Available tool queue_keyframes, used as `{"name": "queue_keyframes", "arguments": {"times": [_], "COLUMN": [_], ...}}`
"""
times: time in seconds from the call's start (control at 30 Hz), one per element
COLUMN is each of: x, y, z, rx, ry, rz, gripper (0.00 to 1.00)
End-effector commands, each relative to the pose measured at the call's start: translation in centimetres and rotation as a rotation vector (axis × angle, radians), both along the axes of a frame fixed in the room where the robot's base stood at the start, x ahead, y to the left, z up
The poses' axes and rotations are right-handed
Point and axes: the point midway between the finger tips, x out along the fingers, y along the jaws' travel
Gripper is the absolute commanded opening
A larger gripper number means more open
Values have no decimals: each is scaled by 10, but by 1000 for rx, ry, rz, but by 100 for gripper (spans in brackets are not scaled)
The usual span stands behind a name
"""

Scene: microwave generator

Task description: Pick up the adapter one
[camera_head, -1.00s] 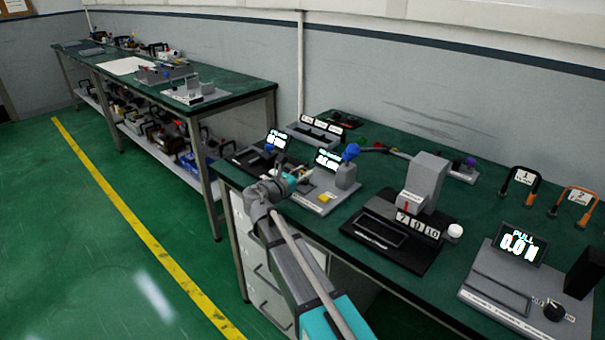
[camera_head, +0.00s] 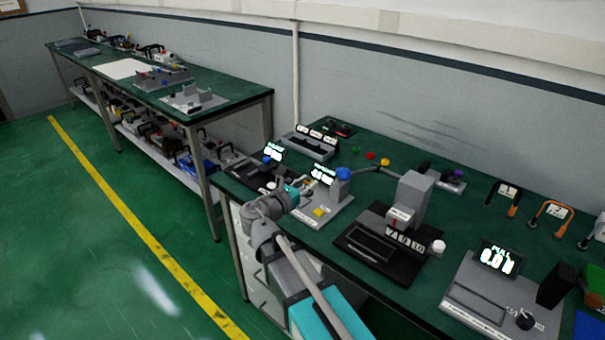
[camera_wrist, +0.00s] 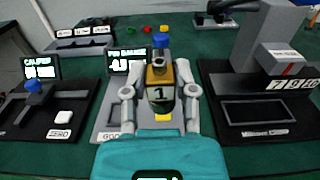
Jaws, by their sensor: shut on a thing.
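The adapter marked 1 (camera_wrist: 160,78), a brass and dark piece with a pale number label, stands between the fingers of my gripper (camera_wrist: 160,92) in the wrist view. My gripper is shut on it from both sides. In the head view my gripper (camera_head: 303,190) is over the left part of the bench, at the grey test station with a yellow pad (camera_head: 321,211). The adapter is too small to make out there. Its lower end is partly hidden by the gripper in the wrist view.
A station with a blue knob and lit screen (camera_wrist: 40,68) stands left of my gripper. A tall grey press on a black base (camera_head: 415,195) stands to the right. A pull tester (camera_head: 497,262) is farther right. Coloured buttons (camera_head: 371,156) lie behind.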

Motion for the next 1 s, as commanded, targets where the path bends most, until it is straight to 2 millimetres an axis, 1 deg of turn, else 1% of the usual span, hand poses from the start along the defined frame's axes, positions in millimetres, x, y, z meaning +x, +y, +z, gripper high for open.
{"name": "queue_keyframes", "arguments": {"times": [0.03, 0.1, 0.3, 1.0], "x": [-10, -16, -27, -29], "y": [-3, -5, -7, -7], "z": [6, 9, 13, 13], "rx": [0, 0, 0, 0], "ry": [0, 0, 0, 0], "rz": [1, 1, 1, 1], "gripper": [0, 0, 0, 0]}}
